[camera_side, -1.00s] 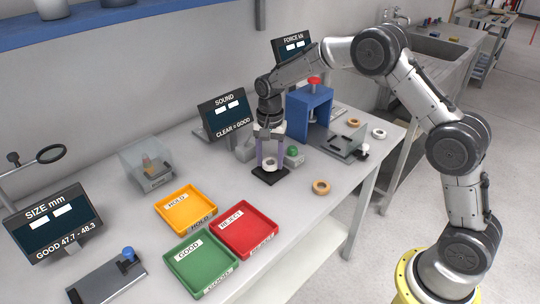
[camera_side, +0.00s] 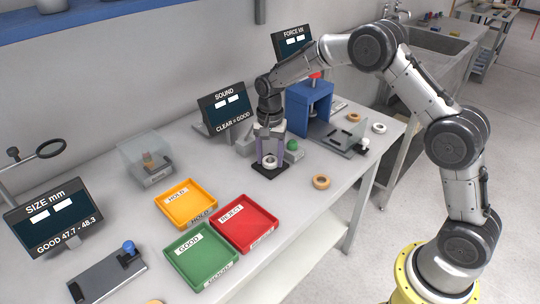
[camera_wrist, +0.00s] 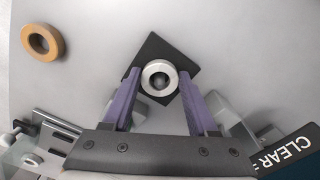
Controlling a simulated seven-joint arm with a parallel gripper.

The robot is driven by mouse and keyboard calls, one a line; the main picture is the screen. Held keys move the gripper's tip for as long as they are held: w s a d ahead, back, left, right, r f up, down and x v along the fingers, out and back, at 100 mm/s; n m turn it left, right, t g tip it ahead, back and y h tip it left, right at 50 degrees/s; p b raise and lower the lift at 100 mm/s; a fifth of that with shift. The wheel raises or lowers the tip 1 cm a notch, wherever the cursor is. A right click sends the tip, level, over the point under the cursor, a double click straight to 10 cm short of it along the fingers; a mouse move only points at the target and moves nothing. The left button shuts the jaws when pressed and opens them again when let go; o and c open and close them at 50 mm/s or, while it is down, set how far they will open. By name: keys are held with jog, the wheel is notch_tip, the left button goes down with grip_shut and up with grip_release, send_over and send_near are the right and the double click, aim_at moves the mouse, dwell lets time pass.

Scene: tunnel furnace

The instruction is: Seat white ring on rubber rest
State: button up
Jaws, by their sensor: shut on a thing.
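The white ring (camera_wrist: 160,64) is between the two purple fingers of my gripper (camera_wrist: 158,80), which is shut on its sides. The rubber rest, a black square pad (camera_wrist: 161,42), lies directly beneath the ring in the wrist view and reaches past it on several sides. In the side view, my gripper (camera_side: 269,158) points straight down over the black pad (camera_side: 270,177), with the ring (camera_side: 269,163) low between the fingertips. The ring looks flat and level. Whether it touches the pad or hangs just above it I cannot tell.
The SOUND screen (camera_side: 224,108) and a small device with a green knob (camera_side: 292,146) stand close behind. A tan ring (camera_side: 321,182) lies to the right. Yellow (camera_side: 163,207), red (camera_side: 262,243) and green (camera_side: 201,285) trays lie to the front left; a blue press (camera_side: 309,96) stands behind right.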

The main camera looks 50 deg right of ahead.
jog(key=o, duration=1.4)
